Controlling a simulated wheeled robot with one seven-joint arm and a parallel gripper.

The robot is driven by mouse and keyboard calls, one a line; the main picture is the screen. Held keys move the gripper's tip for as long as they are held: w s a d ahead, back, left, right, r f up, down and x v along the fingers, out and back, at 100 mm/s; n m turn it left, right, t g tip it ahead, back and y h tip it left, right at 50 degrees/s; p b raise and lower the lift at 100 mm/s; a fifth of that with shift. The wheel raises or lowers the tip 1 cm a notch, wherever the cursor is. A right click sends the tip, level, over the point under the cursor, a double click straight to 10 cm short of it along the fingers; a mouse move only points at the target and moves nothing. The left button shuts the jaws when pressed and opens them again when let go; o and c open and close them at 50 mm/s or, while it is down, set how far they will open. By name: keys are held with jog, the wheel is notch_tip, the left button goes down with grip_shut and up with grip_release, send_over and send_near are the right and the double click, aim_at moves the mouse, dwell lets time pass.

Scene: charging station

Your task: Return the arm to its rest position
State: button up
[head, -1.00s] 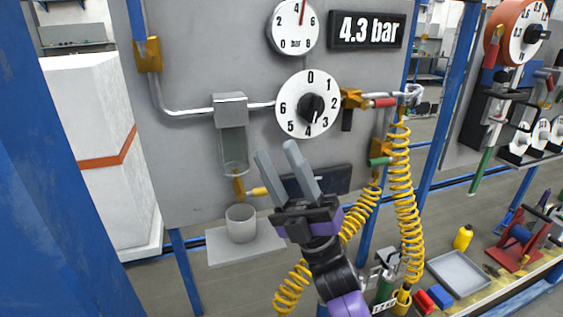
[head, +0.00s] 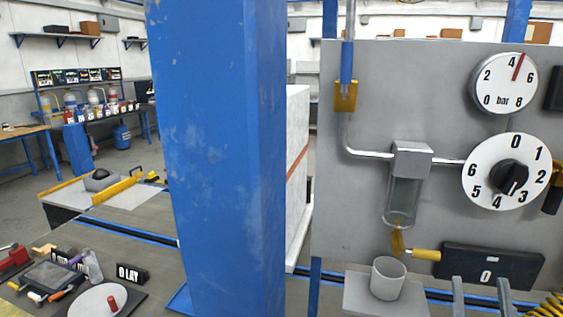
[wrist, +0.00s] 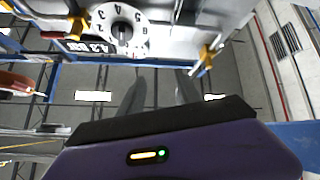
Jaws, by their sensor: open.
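My gripper (head: 482,296) shows only by its two grey fingertips at the bottom right edge of the head view. The fingers stand apart with nothing between them. In the wrist view the two dark fingers (wrist: 160,95) point up the picture, parted and empty, above my purple gripper body. The rest of my arm is hidden from the head view.
A blue post (head: 215,150) stands left of the panel. The panel carries a pressure gauge (head: 503,84), a numbered dial (head: 480,170) and a glass bowl (head: 401,200). A grey cup (head: 388,278) stands on a shelf (head: 360,300) below. A table with tools (head: 60,270) is at lower left.

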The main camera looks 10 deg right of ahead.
jog(key=s+a+f+g+y, duration=0.4)
jog(key=s+a+f+g, duration=0.1)
jog(key=s+f, duration=0.5)
jog(key=s+a+f+g+y, duration=0.5)
jog(key=s+a+f, duration=0.2)
jog(key=s+f, duration=0.4)
jog(key=s, duration=0.2)
jog(key=shift+s+a, duration=0.3)
jog(key=shift+a, duration=0.05)
dwell(0.5)
